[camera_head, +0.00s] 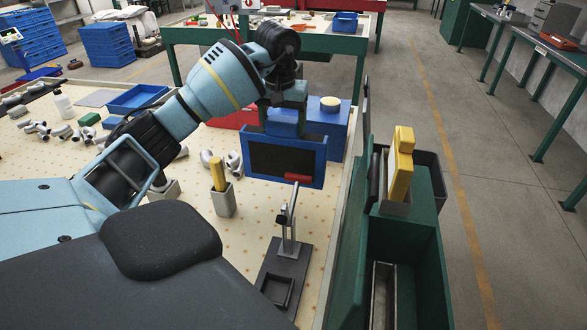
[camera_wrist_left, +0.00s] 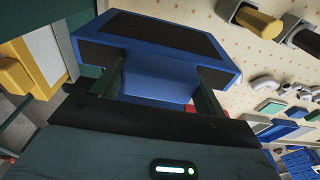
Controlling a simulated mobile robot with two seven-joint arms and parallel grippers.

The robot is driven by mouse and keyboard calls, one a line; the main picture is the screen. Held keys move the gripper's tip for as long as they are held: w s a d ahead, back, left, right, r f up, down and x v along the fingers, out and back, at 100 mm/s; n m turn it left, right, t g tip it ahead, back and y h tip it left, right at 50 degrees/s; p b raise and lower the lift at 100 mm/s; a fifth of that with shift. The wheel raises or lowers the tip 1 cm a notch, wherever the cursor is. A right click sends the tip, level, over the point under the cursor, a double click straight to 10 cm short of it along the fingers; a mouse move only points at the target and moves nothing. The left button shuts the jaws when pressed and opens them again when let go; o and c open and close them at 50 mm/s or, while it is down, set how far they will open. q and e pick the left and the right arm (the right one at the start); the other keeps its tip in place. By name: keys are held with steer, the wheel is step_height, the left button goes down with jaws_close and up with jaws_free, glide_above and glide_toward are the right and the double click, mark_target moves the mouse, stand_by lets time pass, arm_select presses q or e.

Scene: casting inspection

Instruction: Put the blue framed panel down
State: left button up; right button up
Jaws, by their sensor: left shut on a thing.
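The blue framed panel (camera_head: 252,169), with a dark face, is held upright above the pale table (camera_head: 232,247) near its right side. My left gripper (camera_head: 288,108) reaches it from above and is shut on the blue block at its back. In the left wrist view the panel (camera_wrist_left: 215,52) lies ahead, with the gripper's fingers (camera_wrist_left: 162,88) on either side of that block. The panel's lower edge appears clear of the table. My right gripper is not in view.
A toggle clamp with a red handle (camera_head: 298,178) stands just in front of the panel. A grey holder (camera_head: 224,203) with a yellow-handled item is to its left. A blue box (camera_head: 334,135) stands behind. A green stand (camera_head: 412,222) holds a yellow framed panel (camera_head: 401,165) at right.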

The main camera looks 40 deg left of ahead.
mark_target(284, 155)
arm_select(q)
steer(key=shift+w+f+p, duration=0.1)
steer(key=shift+f+p, duration=0.25)
steer(key=shift+f, duration=4.5)
steer(key=shift+f, duration=0.15)
steer(key=o, duration=1.1)
steer(key=shift+c, duration=0.2)
steer(key=r, duration=0.4)
steer(key=s+r, duration=0.1)
steer(key=r, duration=0.7)
steer(key=shift+s+d+r, duration=0.1)
steer(key=shift+s+d, duration=0.05)
steer(key=shift+d, duration=0.2)
